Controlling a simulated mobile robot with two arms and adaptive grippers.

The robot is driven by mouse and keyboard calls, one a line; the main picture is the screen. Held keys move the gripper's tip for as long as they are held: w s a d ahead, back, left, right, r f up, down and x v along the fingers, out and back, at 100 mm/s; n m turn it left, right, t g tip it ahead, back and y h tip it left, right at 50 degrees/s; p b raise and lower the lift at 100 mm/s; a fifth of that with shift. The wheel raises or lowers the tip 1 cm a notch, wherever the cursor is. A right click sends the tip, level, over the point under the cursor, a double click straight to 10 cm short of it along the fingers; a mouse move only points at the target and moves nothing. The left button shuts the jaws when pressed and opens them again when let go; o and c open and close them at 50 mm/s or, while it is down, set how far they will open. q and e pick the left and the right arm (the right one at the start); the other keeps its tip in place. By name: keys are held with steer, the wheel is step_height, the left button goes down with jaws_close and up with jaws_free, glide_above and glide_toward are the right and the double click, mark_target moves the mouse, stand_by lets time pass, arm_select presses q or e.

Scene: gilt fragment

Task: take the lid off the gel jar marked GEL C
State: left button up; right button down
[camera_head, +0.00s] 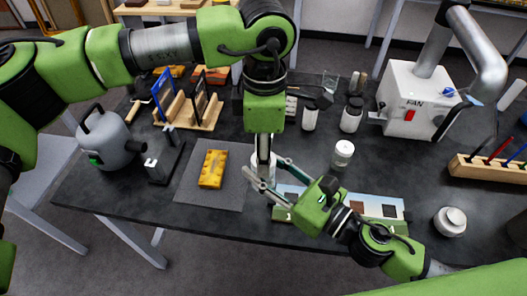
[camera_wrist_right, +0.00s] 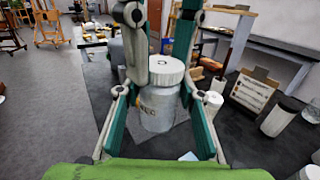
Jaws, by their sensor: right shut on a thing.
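A jar with a white ribbed lid stands inside the fingers of my right gripper (camera_wrist_right: 160,88); its clear grey body (camera_wrist_right: 158,112) shows in the right wrist view. Its label reads GEL, but I cannot read the letter after it. The lid (camera_wrist_right: 166,69) is on the jar. In the head view my right gripper (camera_head: 266,182) is shut around this jar (camera_head: 257,158) near the table's front edge. My left gripper (camera_head: 264,148) points down right above the jar and covers most of it. I cannot tell whether its fingers are open or touch the lid.
A grey mat (camera_head: 232,190) with a yellow block (camera_head: 213,169) lies left.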

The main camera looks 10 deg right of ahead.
arm_select(q)
steer(key=shift+r, duration=0.15)
steer(key=shift+r, duration=0.95)
